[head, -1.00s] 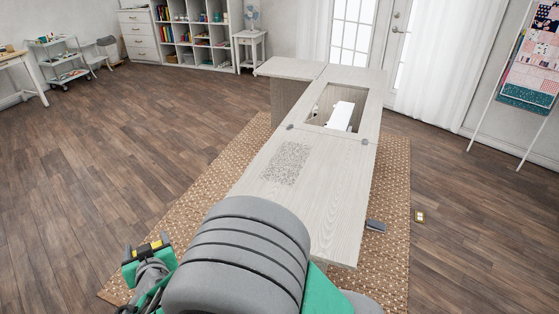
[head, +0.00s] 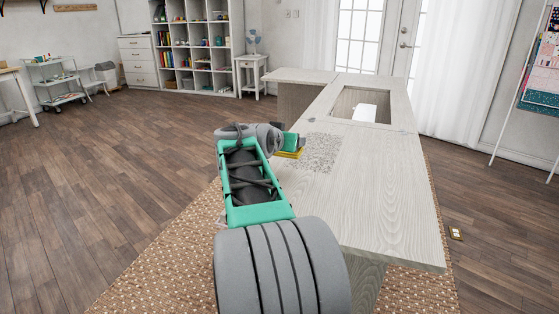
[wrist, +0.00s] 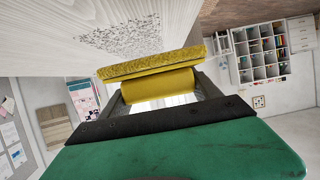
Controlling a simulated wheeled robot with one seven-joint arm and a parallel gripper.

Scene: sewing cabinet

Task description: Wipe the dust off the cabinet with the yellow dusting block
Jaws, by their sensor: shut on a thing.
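The cabinet (head: 385,190) is pale wood with a long top, and a grey speckled dust patch (head: 318,155) lies on its near left part. The dust also shows in the wrist view (wrist: 125,35). My gripper (head: 290,151) is at the left edge of the dust patch, shut on the yellow dusting block (wrist: 152,66). The block's textured yellow pad faces the cabinet top in the wrist view. In the head view only a thin yellow strip of it shows. I cannot tell whether the pad touches the top.
The cabinet top has a rectangular opening (head: 345,103) beyond the dust, with a white object (head: 366,111) inside. A woven rug (head: 150,245) lies under the cabinet. A small yellow-and-white item (head: 456,233) is on the floor at right. Open wooden floor lies to the left.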

